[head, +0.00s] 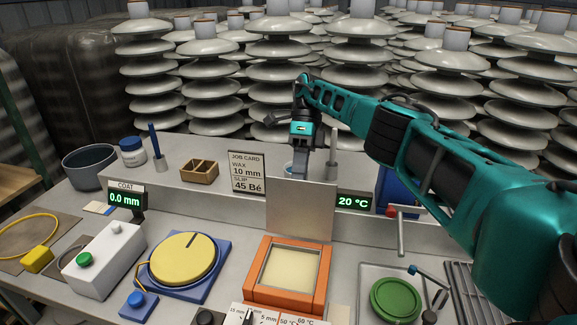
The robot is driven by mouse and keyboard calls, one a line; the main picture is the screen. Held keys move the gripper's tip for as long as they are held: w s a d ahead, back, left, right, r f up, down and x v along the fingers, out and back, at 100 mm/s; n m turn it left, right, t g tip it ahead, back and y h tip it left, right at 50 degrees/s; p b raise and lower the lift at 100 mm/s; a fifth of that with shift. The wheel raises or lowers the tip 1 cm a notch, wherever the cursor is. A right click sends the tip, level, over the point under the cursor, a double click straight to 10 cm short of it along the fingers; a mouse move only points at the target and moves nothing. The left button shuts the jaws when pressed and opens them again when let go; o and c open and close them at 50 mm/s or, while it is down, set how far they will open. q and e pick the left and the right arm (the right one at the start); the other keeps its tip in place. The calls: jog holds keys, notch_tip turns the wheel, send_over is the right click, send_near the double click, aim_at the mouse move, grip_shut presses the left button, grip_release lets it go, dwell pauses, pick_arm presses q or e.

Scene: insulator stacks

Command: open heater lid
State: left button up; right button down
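The heater is an orange square box (251,292) at the front middle of the bench, with a pale cream square surface inside its open top. Its lid, a plain grey metal plate (301,209), stands upright at the heater's back edge, so the lid is open. My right arm reaches in from the right. My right gripper (298,170) points down at the lid's top edge, its fingertips at or just behind the plate. The finger ends are partly hidden, so I cannot tell whether they touch or grip the lid. My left gripper is not in view.
A 20 °C display (354,202) stands right of the lid and a job card (247,172) left of it. A yellow disc on a blue base (183,260) lies left of the heater. A green disc (396,299) lies right. Insulator stacks (280,72) fill the back.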

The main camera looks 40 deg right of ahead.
jog(key=shift+w+f, duration=0.3)
jog(key=shift+f, duration=0.25)
jog(key=shift+w+d+b, duration=0.1)
jog(key=shift+d+b, duration=0.1)
jog(key=shift+b, duration=0.1)
jog(key=c, duration=1.2)
grip_release()
jog(key=shift+w, duration=0.1)
jog(key=shift+r, duration=0.2)
jog(key=shift+r, duration=0.1)
